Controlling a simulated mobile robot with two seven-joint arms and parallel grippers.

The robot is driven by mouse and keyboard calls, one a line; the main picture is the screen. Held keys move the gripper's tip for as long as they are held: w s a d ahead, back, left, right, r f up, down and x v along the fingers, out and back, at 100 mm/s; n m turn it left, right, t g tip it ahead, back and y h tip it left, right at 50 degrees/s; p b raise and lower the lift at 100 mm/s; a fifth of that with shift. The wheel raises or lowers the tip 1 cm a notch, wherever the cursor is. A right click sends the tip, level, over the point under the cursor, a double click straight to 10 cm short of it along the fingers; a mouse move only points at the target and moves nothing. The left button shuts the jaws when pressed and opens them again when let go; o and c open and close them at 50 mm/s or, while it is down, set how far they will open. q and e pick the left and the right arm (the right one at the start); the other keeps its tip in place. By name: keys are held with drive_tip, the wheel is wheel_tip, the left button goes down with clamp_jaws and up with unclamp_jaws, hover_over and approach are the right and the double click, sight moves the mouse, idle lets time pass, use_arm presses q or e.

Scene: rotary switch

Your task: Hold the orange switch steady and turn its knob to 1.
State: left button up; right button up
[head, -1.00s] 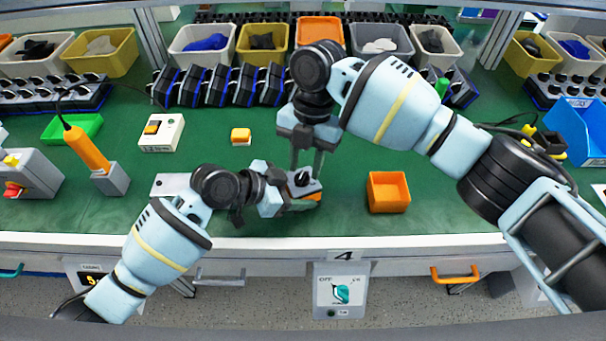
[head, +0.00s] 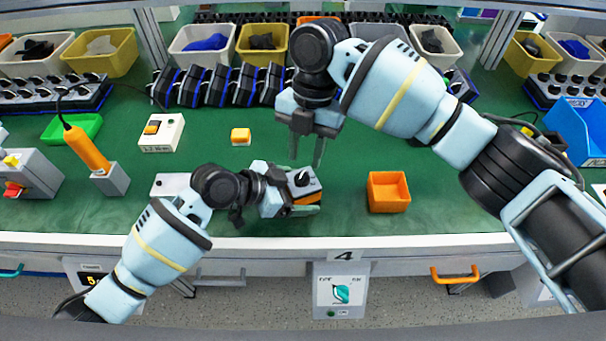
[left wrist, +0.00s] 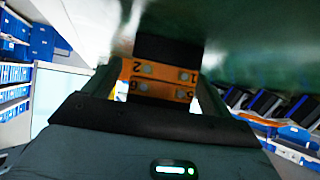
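The orange switch (head: 309,199) has a pale top plate with a black knob (head: 300,178). It is held at the front of the green table. My left gripper (head: 304,204) is shut on its orange body from the left. The left wrist view shows the orange side (left wrist: 160,80) between the fingers, with digits printed on it. My right gripper (head: 306,155) is above and behind the knob, pointing down. Its two fingers are apart, with nothing between them. The dial marks are too small to read, so I cannot tell the knob's setting.
An empty orange bin (head: 388,192) stands to the right of the switch. A small orange-yellow button box (head: 241,136) lies behind on the left. A screwdriver with an orange handle (head: 87,150) stands in a grey holder at the left. The table between the switch and the orange bin is clear.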

use_arm(q)
drive_tip(key=v, duration=1.2)
